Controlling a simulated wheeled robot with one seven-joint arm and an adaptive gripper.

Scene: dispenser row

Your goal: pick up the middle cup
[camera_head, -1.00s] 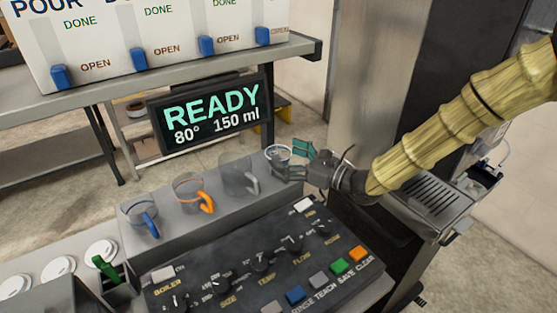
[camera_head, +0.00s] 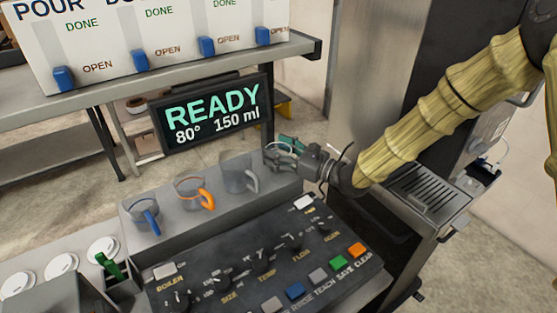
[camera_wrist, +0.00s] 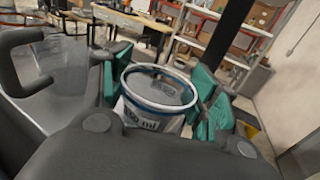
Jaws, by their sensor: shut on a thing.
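Three clear cups stand in a row on the grey ledge (camera_head: 165,232): one with a blue handle (camera_head: 149,221), the middle one with an orange handle (camera_head: 206,201), and one with a grey handle (camera_head: 253,182). My gripper (camera_head: 280,152) is right of the grey-handled cup, away from the middle cup. In the wrist view, its green finger pads are shut on a white measuring cup (camera_wrist: 160,88) with a blue band and an "ml" mark. In the head view my fingers mostly hide that cup; whether it is lifted I cannot tell. The grey handle (camera_wrist: 28,50) also shows in the wrist view.
A black control panel (camera_head: 235,285) with knobs and coloured buttons lies in front of the cups. A screen (camera_head: 212,112) reading "READY 80° 150 ml" stands behind them. White round lids (camera_head: 62,263) lie at left. A drip tray (camera_head: 432,188) is at right.

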